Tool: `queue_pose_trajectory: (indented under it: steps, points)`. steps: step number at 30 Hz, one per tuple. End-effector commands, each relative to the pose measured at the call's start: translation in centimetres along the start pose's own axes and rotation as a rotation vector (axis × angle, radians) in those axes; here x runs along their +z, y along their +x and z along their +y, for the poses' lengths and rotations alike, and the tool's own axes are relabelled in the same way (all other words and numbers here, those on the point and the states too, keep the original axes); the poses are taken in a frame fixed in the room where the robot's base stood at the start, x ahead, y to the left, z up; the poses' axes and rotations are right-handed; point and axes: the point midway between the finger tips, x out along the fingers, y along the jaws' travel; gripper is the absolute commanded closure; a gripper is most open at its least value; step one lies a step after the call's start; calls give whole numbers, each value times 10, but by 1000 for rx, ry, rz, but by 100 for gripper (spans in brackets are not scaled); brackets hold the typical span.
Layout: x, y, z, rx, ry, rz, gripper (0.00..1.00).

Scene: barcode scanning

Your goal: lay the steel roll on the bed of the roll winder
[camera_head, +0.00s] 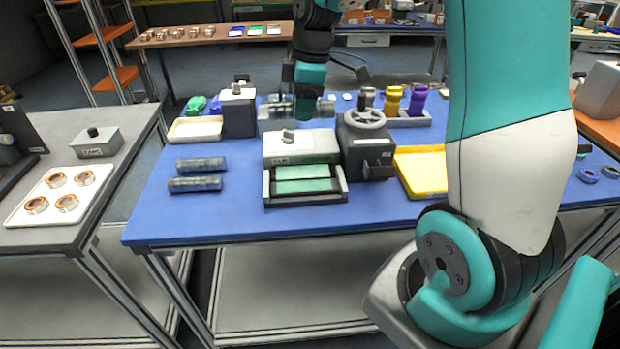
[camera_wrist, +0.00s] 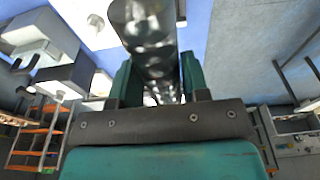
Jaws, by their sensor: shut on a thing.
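My gripper (camera_head: 309,106) is at the back of the blue table, shut on a steel roll (camera_head: 276,111). The roll lies level across the jaws, its ends showing on both sides. In the wrist view the shiny roll (camera_wrist: 152,40) runs between the teal fingers (camera_wrist: 157,82). A unit with a green two-strip bed (camera_head: 303,178) and a grey-white housing (camera_head: 301,147) stands nearer the front; it looks like the roll winder, but its label is unreadable. Its bed looks empty. The held roll is behind this housing, apart from the bed. Two more steel rolls (camera_head: 200,164) (camera_head: 195,184) lie to its left.
A dark handwheel machine (camera_head: 366,148) stands right of the green bed, with a yellow tray (camera_head: 421,172) beyond. A dark box (camera_head: 238,112) and a cream tray (camera_head: 195,129) are at back left. Yellow and purple parts (camera_head: 404,101) stand at back right. The front-left tabletop is clear.

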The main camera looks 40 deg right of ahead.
Motion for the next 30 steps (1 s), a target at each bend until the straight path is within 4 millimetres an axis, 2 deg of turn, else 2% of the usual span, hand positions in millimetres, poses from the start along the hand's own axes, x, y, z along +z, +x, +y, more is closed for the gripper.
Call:
queue_pose_trajectory:
  steps: [9,13,27,30]
  points:
    - [16,87,-1,-9,7,-3,93]
    - [20,118,-1,-6,6,-2,93]
    - [28,176,-1,-4,4,-2,93]
    - [28,182,-1,0,4,-1,93]
